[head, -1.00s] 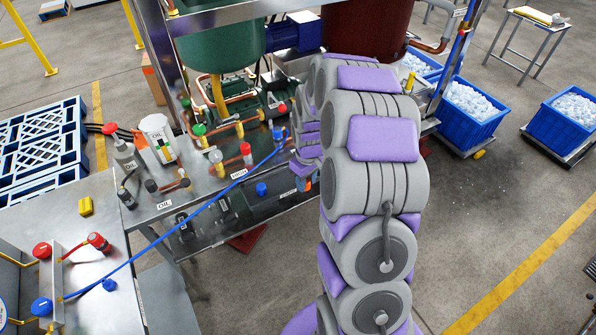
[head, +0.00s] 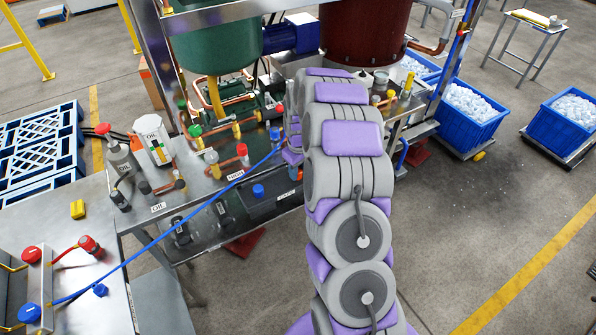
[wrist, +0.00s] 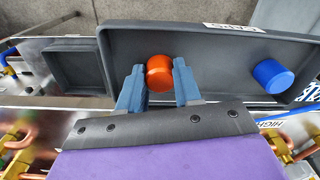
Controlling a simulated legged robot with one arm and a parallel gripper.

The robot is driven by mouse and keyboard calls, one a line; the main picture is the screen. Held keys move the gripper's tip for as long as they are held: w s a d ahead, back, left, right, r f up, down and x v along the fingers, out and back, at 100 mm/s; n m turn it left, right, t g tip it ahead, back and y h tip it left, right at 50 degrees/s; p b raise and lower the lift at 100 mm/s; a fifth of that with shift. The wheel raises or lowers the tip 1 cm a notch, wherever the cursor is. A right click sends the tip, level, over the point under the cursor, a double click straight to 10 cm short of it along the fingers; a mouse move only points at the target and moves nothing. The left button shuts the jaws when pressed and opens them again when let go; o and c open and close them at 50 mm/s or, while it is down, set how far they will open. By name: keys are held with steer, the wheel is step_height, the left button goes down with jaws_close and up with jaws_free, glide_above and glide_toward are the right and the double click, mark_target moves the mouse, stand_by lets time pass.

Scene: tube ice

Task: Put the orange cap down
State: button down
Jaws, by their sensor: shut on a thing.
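In the wrist view, my gripper (wrist: 160,72) is shut on an orange cap (wrist: 159,76), with one blue-grey finger on each side of it. The cap is over the dark grey tray (wrist: 212,62); I cannot tell whether it touches the tray floor. A blue cap (wrist: 272,76) sits in the tray to the right, apart from the gripper. The blue cap also shows in the head view (head: 258,190). In the head view, my arm hides most of the gripper and the right part of the tray.
A smaller dark tray (wrist: 77,68) is left of the main one in the wrist view. Copper pipes (wrist: 292,140) lie along the near side. In the head view, a blue hose (head: 180,230) crosses the bench, and bottles (head: 152,140) stand at left.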

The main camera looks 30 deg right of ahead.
steer(key=c, duration=0.8)
jaws_free()
